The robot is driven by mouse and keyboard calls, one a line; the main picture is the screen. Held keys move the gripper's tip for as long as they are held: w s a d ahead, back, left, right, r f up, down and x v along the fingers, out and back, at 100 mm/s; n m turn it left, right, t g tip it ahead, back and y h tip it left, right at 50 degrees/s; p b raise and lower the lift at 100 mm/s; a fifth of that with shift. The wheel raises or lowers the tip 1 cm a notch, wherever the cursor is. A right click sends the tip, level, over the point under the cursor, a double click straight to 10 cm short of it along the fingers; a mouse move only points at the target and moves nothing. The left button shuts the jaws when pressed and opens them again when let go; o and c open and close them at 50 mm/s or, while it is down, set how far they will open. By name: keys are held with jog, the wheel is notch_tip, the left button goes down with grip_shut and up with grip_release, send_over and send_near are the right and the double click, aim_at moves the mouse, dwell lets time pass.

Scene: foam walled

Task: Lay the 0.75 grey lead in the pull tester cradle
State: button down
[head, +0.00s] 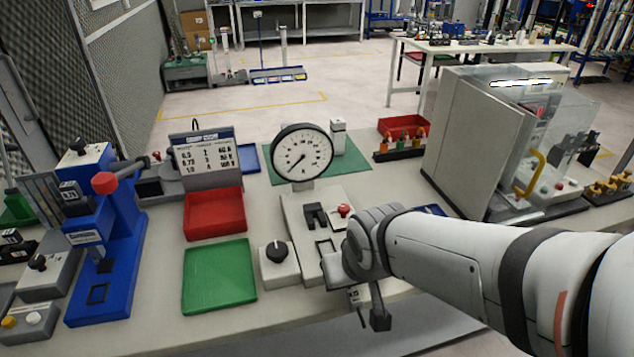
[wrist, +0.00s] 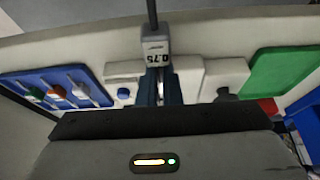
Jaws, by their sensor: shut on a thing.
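My gripper (head: 378,316) is at the front edge of the bench, in front of the pull tester. It is shut on the grey lead, whose block labelled 0.75 (wrist: 157,48) shows beyond the fingers (wrist: 160,92) in the wrist view. A dark cable runs from the block to the top of that picture. In the head view the lead (head: 354,295) is small and partly hidden by my wrist. The pull tester (head: 297,222) has a round dial (head: 302,154) at the back. A black forked holder (head: 315,215), perhaps the cradle, stands on its base beside a red button (head: 344,210).
A white knob box (head: 279,265) stands left of the tester, with a green tray (head: 218,276) and red tray (head: 214,213) beyond. A blue tray (wrist: 62,88) with several coloured leads lies on the other side. A blue press (head: 107,240) stands far left, a large grey machine (head: 478,140) right.

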jog(key=shift+w+a+r, duration=0.2)
jog(key=shift+w, duration=0.05)
notch_tip(320, 180, up, 2)
jog(key=p, duration=0.2)
send_over(321, 235)
jog(key=s, duration=0.1)
jog(key=shift+s+d+r, duration=0.1)
jog(key=shift+d+r, duration=0.05)
jog(key=shift+r, duration=0.05)
jog(key=shift+s+b, duration=0.1)
jog(key=shift+b, duration=0.2)
jog(key=shift+f+b, duration=1.8)
jog(key=shift+f, duration=0.4)
jog(key=shift+f+b, duration=0.65)
jog(key=shift+f, duration=0.1)
